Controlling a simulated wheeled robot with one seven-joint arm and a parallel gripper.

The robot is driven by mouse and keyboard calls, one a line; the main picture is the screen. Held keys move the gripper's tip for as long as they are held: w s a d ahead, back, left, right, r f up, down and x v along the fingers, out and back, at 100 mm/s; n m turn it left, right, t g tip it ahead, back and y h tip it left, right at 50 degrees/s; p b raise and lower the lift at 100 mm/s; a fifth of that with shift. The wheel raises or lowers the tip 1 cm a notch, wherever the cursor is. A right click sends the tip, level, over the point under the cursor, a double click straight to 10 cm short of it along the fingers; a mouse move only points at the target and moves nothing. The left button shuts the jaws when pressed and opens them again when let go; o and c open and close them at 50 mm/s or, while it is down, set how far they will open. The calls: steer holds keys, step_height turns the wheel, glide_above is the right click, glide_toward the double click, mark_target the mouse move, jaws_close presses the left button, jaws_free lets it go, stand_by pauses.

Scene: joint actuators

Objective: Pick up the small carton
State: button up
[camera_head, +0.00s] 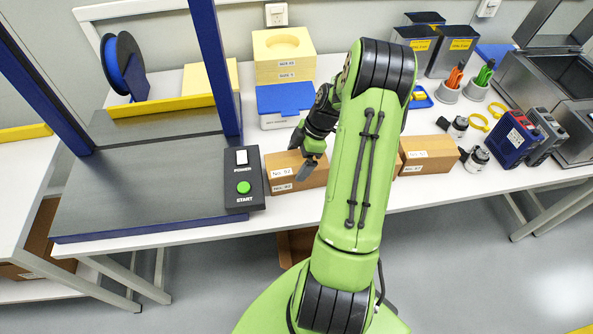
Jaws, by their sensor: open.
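Small brown cartons with white labels lie along the front of the white table. One carton (283,171) is just left of my arm, beside the black control box. Another carton (440,157) is to the right of my arm, and part of the row is hidden behind the arm. My gripper (305,160) is at the left carton, with its dark fingers over or in front of that carton's right part. The fingers are open. I cannot tell whether they touch the carton.
A strapping machine (140,190) with blue posts and a POWER/START control box (243,180) stands at left. A blue-lidded box (286,100) and yellow blocks (284,55) are behind.

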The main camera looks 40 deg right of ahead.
steer(key=shift+r, duration=0.1)
steer(key=c, duration=1.6)
